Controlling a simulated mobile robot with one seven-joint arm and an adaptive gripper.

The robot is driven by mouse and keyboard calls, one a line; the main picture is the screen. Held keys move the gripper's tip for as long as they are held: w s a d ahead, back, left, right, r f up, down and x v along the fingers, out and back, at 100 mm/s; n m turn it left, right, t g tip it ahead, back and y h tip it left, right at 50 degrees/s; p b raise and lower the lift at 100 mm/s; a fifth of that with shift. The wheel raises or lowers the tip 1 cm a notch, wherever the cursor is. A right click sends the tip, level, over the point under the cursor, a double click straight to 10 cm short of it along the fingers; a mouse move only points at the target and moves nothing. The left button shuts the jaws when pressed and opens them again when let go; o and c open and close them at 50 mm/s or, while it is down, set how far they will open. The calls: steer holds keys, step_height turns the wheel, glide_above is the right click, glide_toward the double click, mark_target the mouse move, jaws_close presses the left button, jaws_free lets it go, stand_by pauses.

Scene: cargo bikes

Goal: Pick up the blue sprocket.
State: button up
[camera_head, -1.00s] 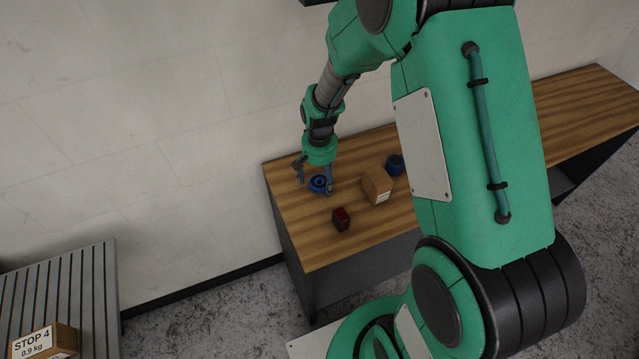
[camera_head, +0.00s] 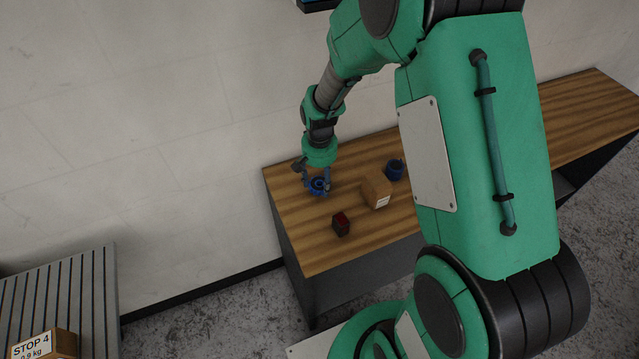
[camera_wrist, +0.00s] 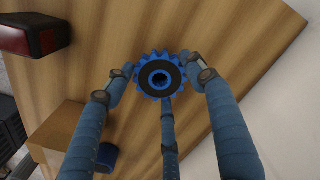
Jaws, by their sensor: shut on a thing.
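The blue sprocket (camera_wrist: 141,73) is a toothed blue ring with a dark face and a central hole. In the wrist view it sits between the fingertips of my gripper (camera_wrist: 160,78), which is shut on it. In the head view the sprocket (camera_head: 318,187) shows below my gripper (camera_head: 314,182), at the left end of the wooden bench top (camera_head: 310,240). I cannot tell whether it still touches the bench.
The wall (camera_head: 150,130) is close behind. A slatted grey surface (camera_head: 92,290) bears a labelled box (camera_head: 50,344).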

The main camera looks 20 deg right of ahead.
mark_target(319, 184)
step_height(319, 184, up, 9)
steer(key=shift+f+p, duration=0.15)
steer(key=shift+p, duration=0.45)
stand_by(0.3)
